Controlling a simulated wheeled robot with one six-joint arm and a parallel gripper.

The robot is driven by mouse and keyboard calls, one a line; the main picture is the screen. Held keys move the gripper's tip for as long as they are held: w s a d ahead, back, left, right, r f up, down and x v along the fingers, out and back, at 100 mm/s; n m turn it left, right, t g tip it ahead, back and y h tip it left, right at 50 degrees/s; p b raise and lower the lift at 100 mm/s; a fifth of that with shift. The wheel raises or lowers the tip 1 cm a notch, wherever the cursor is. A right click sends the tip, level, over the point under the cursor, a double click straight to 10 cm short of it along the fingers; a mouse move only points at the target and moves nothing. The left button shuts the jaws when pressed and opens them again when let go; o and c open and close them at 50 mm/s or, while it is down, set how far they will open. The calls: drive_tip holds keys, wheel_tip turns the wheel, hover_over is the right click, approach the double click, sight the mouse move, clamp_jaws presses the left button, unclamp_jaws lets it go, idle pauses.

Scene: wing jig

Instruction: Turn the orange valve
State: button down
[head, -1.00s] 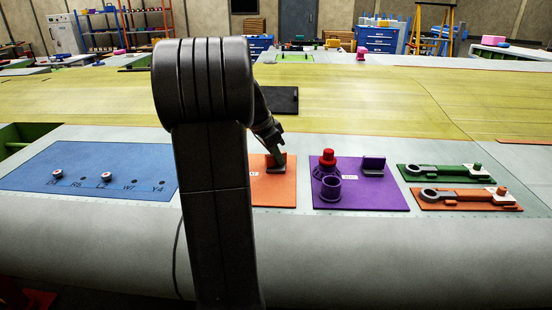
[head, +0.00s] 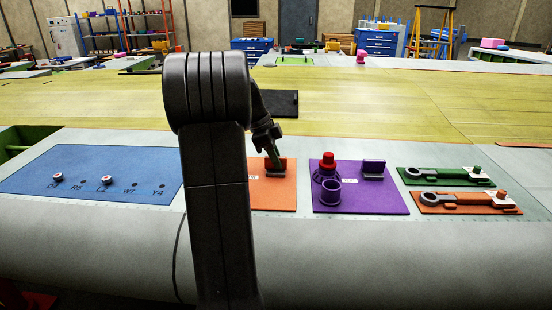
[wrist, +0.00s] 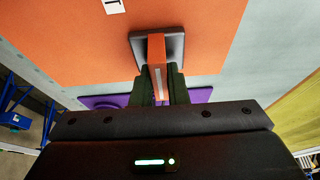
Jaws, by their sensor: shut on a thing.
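The orange valve shows in the wrist view as a flat upright orange handle (wrist: 157,52) on a dark square base (wrist: 174,46). The base is fixed to an orange panel (head: 285,195). In the head view the valve (head: 284,165) is small and partly covered by my gripper (head: 277,159). In the wrist view my gripper (wrist: 160,82) is shut on the handle, one dark green finger on each side.
Green and orange wrench-like parts lie farther right. A blue panel (head: 100,182) is on the left. My arm hides part of the surface.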

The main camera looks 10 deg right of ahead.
idle(0.3)
drive_tip(key=c, duration=1.4)
unclamp_jaws()
drive_tip(key=shift+c, duration=0.2)
drive_tip(key=v, duration=1.4)
drive_tip(key=shift+f, duration=0.15)
drive_tip(key=x, duration=1.3)
drive_tip(key=shift+d+f, duration=0.2)
drive_tip(key=shift+f, duration=0.1)
